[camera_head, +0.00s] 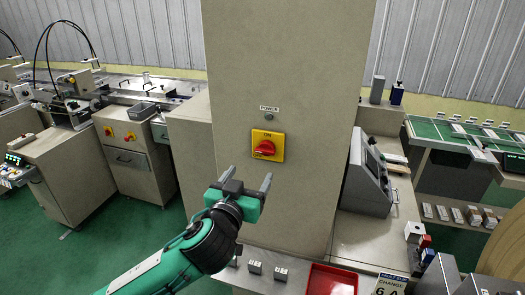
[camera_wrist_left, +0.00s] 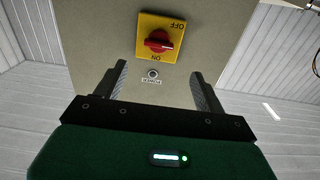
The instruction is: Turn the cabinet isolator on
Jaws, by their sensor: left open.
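The isolator is a yellow square plate (camera_head: 276,135) with a red rotary knob (camera_head: 265,148) on the front of a tall beige cabinet (camera_head: 285,60). ON is printed at its top edge in the head view. In the left wrist view, which is upside down, the red knob (camera_wrist_left: 158,41) lies roughly level, and OFF is printed at the plate's upper right. My left gripper (camera_head: 248,176) is open and empty, below and in front of the plate, apart from the knob. Its two fingers (camera_wrist_left: 158,75) also show in the left wrist view. My right gripper is not in view.
A small POWER label (camera_head: 269,109) and a round indicator (camera_head: 269,116) sit above the isolator. A grey control panel (camera_head: 372,180) stands right of the cabinet. A red tray (camera_head: 332,280) and small switches lie on a ledge below. The cabinet face around the plate is clear.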

